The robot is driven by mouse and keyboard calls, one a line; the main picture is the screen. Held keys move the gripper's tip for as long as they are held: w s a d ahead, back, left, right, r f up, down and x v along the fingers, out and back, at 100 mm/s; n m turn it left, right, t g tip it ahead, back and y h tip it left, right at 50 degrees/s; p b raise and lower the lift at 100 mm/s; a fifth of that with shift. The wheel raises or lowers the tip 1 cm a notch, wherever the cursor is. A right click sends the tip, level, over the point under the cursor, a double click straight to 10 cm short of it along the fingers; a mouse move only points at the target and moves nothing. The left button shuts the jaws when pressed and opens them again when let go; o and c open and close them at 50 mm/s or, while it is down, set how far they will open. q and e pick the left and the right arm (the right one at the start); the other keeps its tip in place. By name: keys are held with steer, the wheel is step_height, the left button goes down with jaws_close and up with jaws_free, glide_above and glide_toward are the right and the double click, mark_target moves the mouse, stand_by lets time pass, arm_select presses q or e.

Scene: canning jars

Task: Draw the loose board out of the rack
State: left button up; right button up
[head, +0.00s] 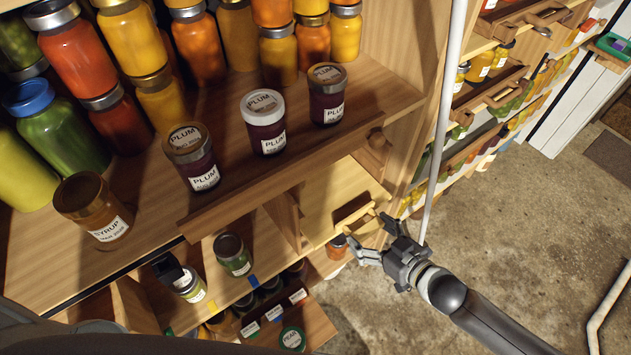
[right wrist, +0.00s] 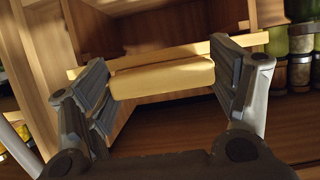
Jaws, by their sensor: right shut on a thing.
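The loose board (head: 325,207) is a pale yellow wooden panel lying in the bay under the top shelf, with a raised wooden grip at its front edge. My right gripper (head: 367,243) is at that front edge, reaching in from the lower right. In the right wrist view the pale grip block (right wrist: 162,78) lies between the two dark fingers, and my right gripper (right wrist: 163,85) is shut on it. The rack (head: 285,225) is the wooden shelving around the board. The board's far part is hidden under the shelf. My left gripper is not in view.
Three plum jars (head: 265,120) stand near the top shelf's front edge, and a syrup jar (head: 95,208) stands left. A small jar (head: 233,255) stands on the lower shelf. A white pole (head: 440,130) rises just behind my right gripper. Concrete floor (head: 520,220) lies open at right.

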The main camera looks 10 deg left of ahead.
steer(key=s+d+p, duration=0.4)
steer(key=s+d, duration=0.8)
stand_by(1.4)
steer(key=shift+r, duration=0.1)
